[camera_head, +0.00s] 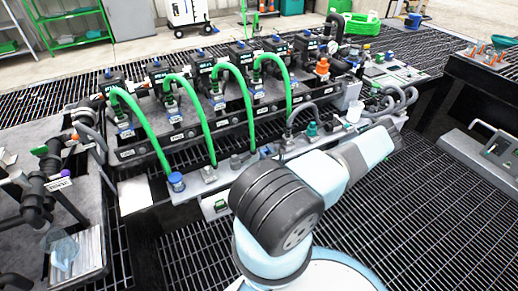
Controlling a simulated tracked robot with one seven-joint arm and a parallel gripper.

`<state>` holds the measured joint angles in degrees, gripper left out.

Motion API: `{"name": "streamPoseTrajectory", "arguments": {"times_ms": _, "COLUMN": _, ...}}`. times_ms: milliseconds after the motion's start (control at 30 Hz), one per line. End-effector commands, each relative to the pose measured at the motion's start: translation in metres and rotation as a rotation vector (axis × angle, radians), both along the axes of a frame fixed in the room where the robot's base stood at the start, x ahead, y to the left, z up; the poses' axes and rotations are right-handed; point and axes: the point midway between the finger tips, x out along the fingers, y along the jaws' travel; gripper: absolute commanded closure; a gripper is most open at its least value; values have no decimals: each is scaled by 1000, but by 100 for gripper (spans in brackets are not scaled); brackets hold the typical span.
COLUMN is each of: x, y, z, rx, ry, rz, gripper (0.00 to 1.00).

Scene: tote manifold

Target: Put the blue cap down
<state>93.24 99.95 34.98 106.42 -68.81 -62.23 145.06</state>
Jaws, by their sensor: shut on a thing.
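My arm rises from the bottom middle and bends right over the front of the manifold. Its far end is at the right of the manifold's front rail, and I cannot make out my gripper's fingers there. A blue cap-like fitting (177,181) sits at the left end of the front rail (212,180), at the foot of the leftmost green hose. A smaller blue piece (266,151) shows farther right on the rail, partly hidden by my arm. I cannot tell which blue piece is the task's cap, or see what my gripper holds.
Several green hoses (247,97) arch from the black valve blocks (204,72) to the rail. A dark pipe assembly (37,190) stands on the left bench. A clear container (63,250) is at lower left. A grey tray (487,165) lies right. Open grating (420,215) surrounds my base.

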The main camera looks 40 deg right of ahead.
Motion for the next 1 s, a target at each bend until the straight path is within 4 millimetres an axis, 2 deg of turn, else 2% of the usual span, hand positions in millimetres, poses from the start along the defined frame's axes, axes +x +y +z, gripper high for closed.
{"name": "streamPoseTrajectory", "arguments": {"times_ms": 167, "x": 14, "y": -2, "z": 1, "rx": 0, "ry": -3, "rz": 1, "gripper": 99}}
{"name": "streamPoseTrajectory", "arguments": {"times_ms": 400, "x": 46, "y": -10, "z": -1, "rx": 2, "ry": -1, "rz": 1, "gripper": 99}}
{"name": "streamPoseTrajectory", "arguments": {"times_ms": 767, "x": 44, "y": -10, "z": -7, "rx": 1, "ry": -1, "rz": 0, "gripper": 99}}
{"name": "streamPoseTrajectory", "arguments": {"times_ms": 800, "x": 44, "y": -10, "z": -8, "rx": 1, "ry": -1, "rz": 0, "gripper": 63}}
{"name": "streamPoseTrajectory", "arguments": {"times_ms": 1000, "x": 44, "y": -10, "z": -7, "rx": 1, "ry": -1, "rz": 0, "gripper": 44}}
